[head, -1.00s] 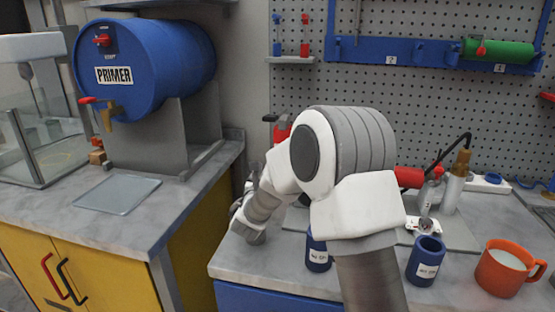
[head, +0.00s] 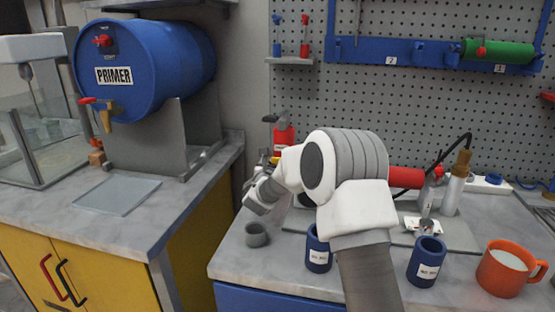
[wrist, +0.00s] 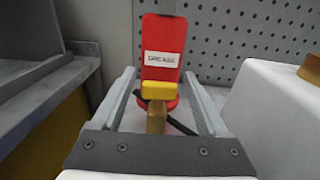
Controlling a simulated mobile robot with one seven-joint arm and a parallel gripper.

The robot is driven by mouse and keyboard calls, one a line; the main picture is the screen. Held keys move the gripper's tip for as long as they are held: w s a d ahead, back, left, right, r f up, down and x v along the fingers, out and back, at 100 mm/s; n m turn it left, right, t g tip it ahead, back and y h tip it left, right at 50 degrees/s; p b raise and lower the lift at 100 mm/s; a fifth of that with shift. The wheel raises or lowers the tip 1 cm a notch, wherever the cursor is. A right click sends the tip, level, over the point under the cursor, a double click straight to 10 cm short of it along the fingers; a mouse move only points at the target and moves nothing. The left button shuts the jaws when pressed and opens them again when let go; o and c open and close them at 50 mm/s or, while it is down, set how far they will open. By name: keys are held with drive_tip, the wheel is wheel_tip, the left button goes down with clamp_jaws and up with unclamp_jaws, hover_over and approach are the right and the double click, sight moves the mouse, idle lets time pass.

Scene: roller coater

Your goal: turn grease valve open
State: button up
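A red dispenser labelled GREASE (wrist: 162,50) stands upright by the pegboard, and it also shows behind my arm in the head view (head: 284,138). On its front is a yellow block (wrist: 158,90) with a brass spout (wrist: 156,118) below and a dark lever (wrist: 140,99) beside it. In the wrist view my gripper (wrist: 160,78) is open, with one finger on each side of the valve and dispenser. I see no finger touching them. In the head view the gripper end is small and partly merges with the dispenser, and the valve is mostly hidden.
A blue primer drum (head: 142,65) is on the left bench.

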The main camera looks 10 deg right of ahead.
clamp_jaws()
drive_tip(key=shift+f+b, duration=0.1)
drive_tip(key=shift+b, duration=0.2)
drive_tip(key=shift+n+t+y+b, duration=0.35)
drive_tip(key=shift+y+b, duration=0.35)
drive_tip(key=shift+b, duration=0.25)
drive_tip(key=shift+n+y+b, duration=0.45)
drive_tip(key=shift+y, duration=0.05)
drive_tip(key=shift+o, duration=0.7)
unclamp_jaws()
drive_tip(key=shift+s, duration=0.15)
drive_tip(key=p+v, duration=0.1)
drive_tip(key=v, duration=1.6)
drive_tip(key=shift+a, duration=0.1)
